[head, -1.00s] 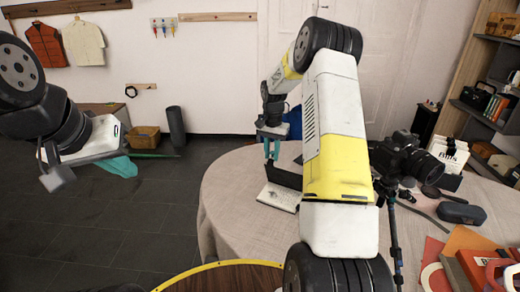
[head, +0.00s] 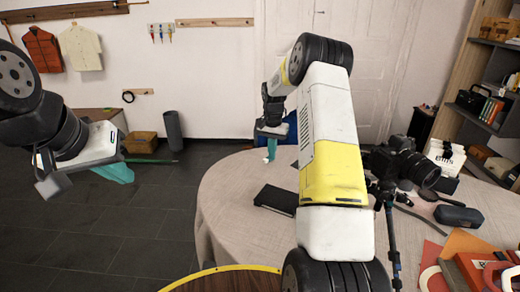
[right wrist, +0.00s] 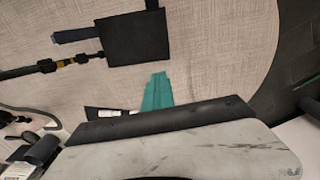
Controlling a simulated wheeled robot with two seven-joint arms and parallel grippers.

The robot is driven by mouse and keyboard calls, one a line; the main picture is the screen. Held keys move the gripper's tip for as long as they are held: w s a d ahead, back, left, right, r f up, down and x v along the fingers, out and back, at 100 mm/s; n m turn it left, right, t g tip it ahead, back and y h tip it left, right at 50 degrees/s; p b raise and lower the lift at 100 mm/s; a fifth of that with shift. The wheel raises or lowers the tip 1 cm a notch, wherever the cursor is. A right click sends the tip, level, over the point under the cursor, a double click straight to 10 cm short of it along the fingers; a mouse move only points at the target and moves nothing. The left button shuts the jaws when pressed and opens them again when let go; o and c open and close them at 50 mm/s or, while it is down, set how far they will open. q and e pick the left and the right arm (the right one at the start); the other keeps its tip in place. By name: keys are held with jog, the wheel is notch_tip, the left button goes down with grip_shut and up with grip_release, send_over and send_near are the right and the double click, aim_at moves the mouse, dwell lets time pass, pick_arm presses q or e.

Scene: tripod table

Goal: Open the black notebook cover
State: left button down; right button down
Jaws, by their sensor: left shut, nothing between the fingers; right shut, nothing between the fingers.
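The black notebook (head: 276,197) lies flat on the round table, its dark cover down and no white page showing. In the right wrist view the notebook (right wrist: 138,40) lies beyond the fingers, with a dark blue strip at its left edge that I cannot identify. My right gripper (head: 269,158) is above the table, behind the notebook and apart from it, with teal fingers shut and empty. Its fingers also show in the right wrist view (right wrist: 157,92). My left gripper (head: 117,173) is shut and empty, out over the floor left of the table.
The round table (head: 228,205) has a pale cloth, clear around the notebook's left and front. A black camera (head: 405,165) on a tripod stands right of my right arm. A dark case (head: 459,215) and red and orange papers lie further right.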

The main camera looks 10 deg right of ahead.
jog(key=shift+w+d+f, duration=0.1)
jog(key=shift+w+d, duration=0.5)
jog(key=shift+w, duration=0.15)
jog(key=shift+w+d+f, duration=0.1)
jog(key=shift+w+d, duration=0.45)
jog(key=shift+w, duration=0.2)
jog(key=shift+w, duration=0.1)
jog(key=shift+w+d+f, duration=0.35)
jog(key=shift+w+d, duration=0.3)
jog(key=shift+w, duration=0.15)
jog(key=shift+w+d+f, duration=0.45)
jog(key=shift+w+d, duration=0.15)
jog(key=shift+w, duration=0.15)
jog(key=shift+w+d+f, duration=0.5)
jog(key=shift+w+f, duration=0.15)
jog(key=shift+w, duration=0.05)
jog(key=c, duration=2.1)
grip_release()
jog(key=o, duration=0.3)
jog(key=shift+o, duration=0.2)
